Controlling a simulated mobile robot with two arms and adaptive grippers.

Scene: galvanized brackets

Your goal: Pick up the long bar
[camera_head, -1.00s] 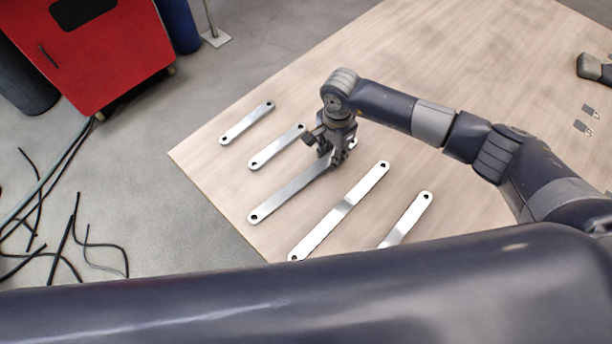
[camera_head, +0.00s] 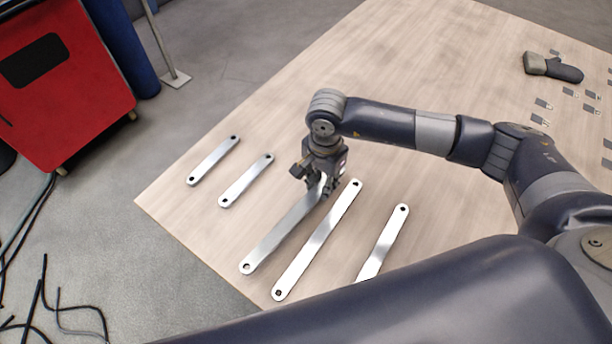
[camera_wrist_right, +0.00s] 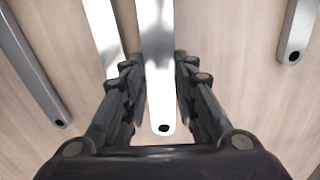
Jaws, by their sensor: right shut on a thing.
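Several flat silver bars lie on the wooden table in the head view. My right gripper (camera_head: 325,183) is shut on the far end of a long bar (camera_head: 280,235), the third from the left. In the right wrist view this bar (camera_wrist_right: 157,75) runs between the two fingers (camera_wrist_right: 160,95), its holed end showing. Its near end points to the table's front-left edge. How far it is off the table is hard to tell. Another long bar (camera_head: 318,238) lies close beside it on the right. My left gripper is not in view.
Two shorter bars (camera_head: 214,160) (camera_head: 246,180) lie to the left and one bar (camera_head: 383,243) to the right, partly covered by my own arm. A glove (camera_head: 553,67) and small plates (camera_head: 541,103) lie at the far right of the table (camera_head: 420,50). A red cabinet (camera_head: 70,90) stands on the floor at left.

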